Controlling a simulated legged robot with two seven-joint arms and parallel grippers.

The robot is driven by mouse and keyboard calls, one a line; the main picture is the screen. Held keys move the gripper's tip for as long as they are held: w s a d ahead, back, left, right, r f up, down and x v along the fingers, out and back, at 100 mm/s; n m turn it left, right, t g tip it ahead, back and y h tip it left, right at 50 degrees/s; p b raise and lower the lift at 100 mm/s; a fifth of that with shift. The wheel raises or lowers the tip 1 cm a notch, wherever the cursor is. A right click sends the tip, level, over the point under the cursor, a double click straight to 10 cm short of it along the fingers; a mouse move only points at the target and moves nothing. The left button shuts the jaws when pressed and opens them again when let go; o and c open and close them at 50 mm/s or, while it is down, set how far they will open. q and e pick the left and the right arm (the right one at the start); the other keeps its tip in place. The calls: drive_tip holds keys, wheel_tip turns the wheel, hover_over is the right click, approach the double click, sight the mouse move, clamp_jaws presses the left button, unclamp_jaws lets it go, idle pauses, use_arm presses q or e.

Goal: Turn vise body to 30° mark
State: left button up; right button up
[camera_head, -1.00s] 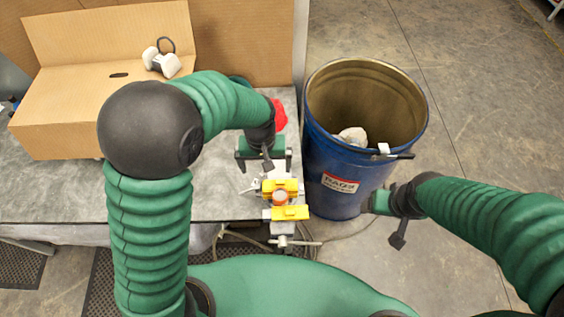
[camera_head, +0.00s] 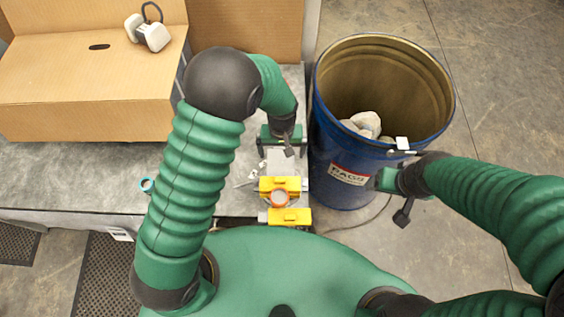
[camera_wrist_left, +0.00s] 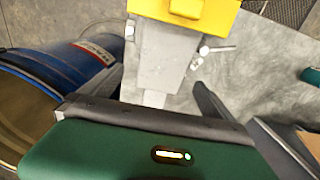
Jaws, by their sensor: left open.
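The vise has two yellow jaw blocks (camera_head: 281,184) and a grey body (camera_head: 279,161) at the table's front right edge. A round orange-rimmed piece (camera_head: 280,199) sits between the jaws. My left gripper (camera_head: 281,148) is open behind the jaws, its fingers apart on either side of the grey body's rear; I cannot tell whether they touch it. The left wrist view shows the grey body (camera_wrist_left: 165,60) and part of a yellow jaw (camera_wrist_left: 185,12). No 30° mark can be read. My right gripper (camera_head: 384,180) is by the blue drum; its finger opening is unclear.
The blue drum (camera_head: 333,150), with pale rags inside (camera_head: 365,124), stands close to the right of the vise. A cardboard box (camera_head: 85,110) with a white item (camera_head: 147,32) on it is at the back left. A teal ring (camera_head: 147,184) lies on the grey table (camera_head: 100,165).

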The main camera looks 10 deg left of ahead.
sight(280, 161)
use_arm(q)
drive_tip(key=f, duration=0.3)
drive_tip(key=f+p, duration=0.1)
drive_tip(key=f, duration=0.2)
drive_tip(key=f+p, duration=0.1)
drive_tip(key=f, duration=0.2)
drive_tip(key=shift+s+a+f, duration=0.1)
drive_tip(key=shift+a, duration=0.2)
drive_tip(key=shift+f, duration=0.35)
drive_tip(key=shift+d+f, duration=0.15)
drive_tip(key=shift+d, duration=0.05)
drive_tip(key=shift+a, duration=0.15)
drive_tip(key=c, duration=2)
